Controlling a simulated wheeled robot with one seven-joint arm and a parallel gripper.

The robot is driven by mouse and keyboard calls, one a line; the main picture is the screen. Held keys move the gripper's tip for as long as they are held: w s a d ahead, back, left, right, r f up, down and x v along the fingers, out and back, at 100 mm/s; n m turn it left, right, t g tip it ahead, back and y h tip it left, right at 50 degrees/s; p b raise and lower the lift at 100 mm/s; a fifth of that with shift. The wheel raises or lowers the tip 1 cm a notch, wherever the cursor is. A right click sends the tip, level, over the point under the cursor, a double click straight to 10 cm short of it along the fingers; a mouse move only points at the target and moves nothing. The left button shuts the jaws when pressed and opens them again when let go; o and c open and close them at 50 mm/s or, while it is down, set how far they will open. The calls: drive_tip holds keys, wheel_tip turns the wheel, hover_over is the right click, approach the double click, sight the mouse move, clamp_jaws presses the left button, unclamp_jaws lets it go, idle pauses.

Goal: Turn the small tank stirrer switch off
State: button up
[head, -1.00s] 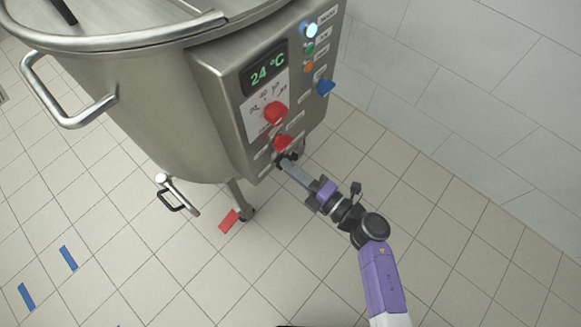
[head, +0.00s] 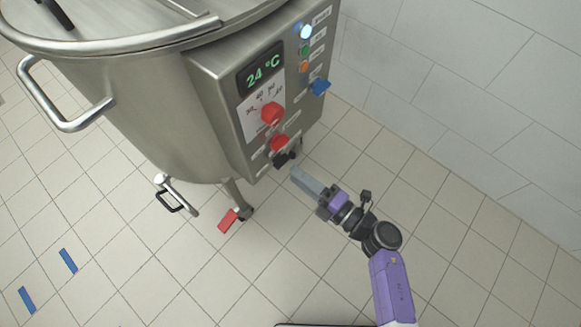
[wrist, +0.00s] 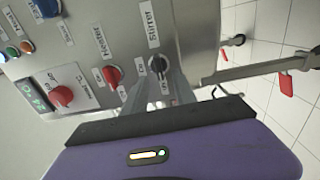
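The stirrer switch is a small black knob (head: 284,159) low on the steel control box of the tank (head: 150,110). It also shows in the wrist view as the black knob (wrist: 158,65) beside the "Stirrer" label. My gripper (head: 297,174) is just off the panel, to the lower right of the knob, with a small gap between. In the wrist view my two grey fingers (wrist: 160,85) are apart, with the knob seen beyond the space between them. They hold nothing. The knob's exact setting is hard to read.
A red heater knob (head: 280,142) sits just above the stirrer switch, and a larger red temperature knob (head: 272,113) above that. A blue knob (head: 320,87) is at right. The display (head: 262,68) reads 24 °C. A drain pipe with a red-handled valve (wrist: 286,84) shows right.

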drive_tip(key=v, duration=0.3)
drive_tip(key=shift+s+d, duration=0.25)
drive_tip(key=shift+d, duration=0.05)
idle(0.3)
